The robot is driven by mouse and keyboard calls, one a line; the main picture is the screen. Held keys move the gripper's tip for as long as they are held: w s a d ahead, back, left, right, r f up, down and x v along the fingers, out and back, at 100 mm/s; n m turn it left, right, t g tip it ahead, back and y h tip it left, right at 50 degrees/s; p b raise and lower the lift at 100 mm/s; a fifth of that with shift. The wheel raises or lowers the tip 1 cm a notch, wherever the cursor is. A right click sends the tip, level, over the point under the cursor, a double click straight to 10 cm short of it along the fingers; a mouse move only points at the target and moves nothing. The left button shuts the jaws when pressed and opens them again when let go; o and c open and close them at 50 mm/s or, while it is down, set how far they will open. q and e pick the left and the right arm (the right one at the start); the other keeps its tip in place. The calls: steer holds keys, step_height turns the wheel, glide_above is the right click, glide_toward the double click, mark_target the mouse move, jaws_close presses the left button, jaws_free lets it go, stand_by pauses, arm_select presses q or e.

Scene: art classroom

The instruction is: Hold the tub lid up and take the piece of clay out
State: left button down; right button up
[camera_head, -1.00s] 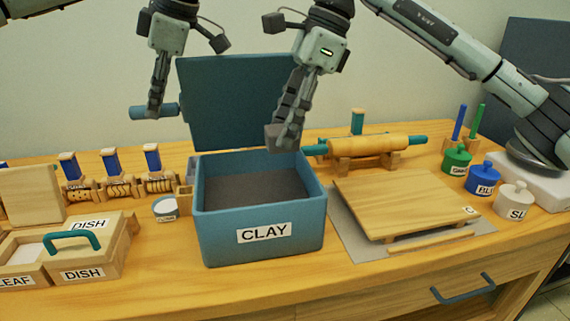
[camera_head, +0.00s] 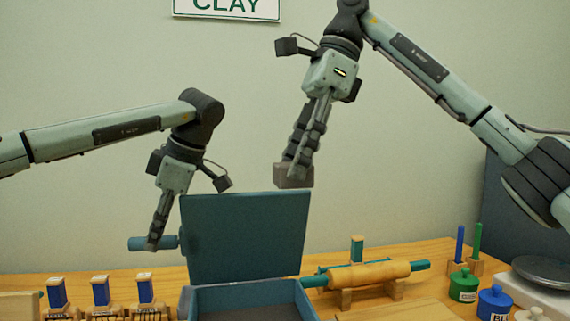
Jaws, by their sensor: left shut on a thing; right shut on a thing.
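The blue tub (camera_head: 205,300) stands at the bottom of the head view, and only its upper part shows. Its lid (camera_head: 245,237) stands up, open, at the back of the tub. My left gripper (camera_head: 154,244) is shut on the lid's handle (camera_head: 138,243), a blue bar at the lid's left side. My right gripper (camera_head: 294,170) is shut on a grey-brown piece of clay (camera_head: 293,176). It holds the clay in the air, just above the lid's top right corner. The tub's dark inside shows only as a strip.
A rolling pin (camera_head: 368,275) rests on a wooden stand right of the tub. Green (camera_head: 463,284) and blue (camera_head: 494,302) lidded pots stand further right. Several blue-handled stamps (camera_head: 101,291) stand at left. The wall behind bears a CLAY sign (camera_head: 226,8).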

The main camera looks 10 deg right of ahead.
arm_select(q)
steer(key=shift+w+a+f, duration=0.1)
steer(key=shift+f, duration=0.05)
arm_select(e)
steer(key=s+d+r, duration=0.2)
steer(key=s+d, duration=0.8)
steer(key=s, duration=0.4)
steer(key=shift+d+r, duration=0.25)
steer(key=shift+d, duration=0.05)
arm_select(q)
steer(key=shift+f, duration=0.1)
arm_select(e)
steer(key=shift+f, duration=0.1)
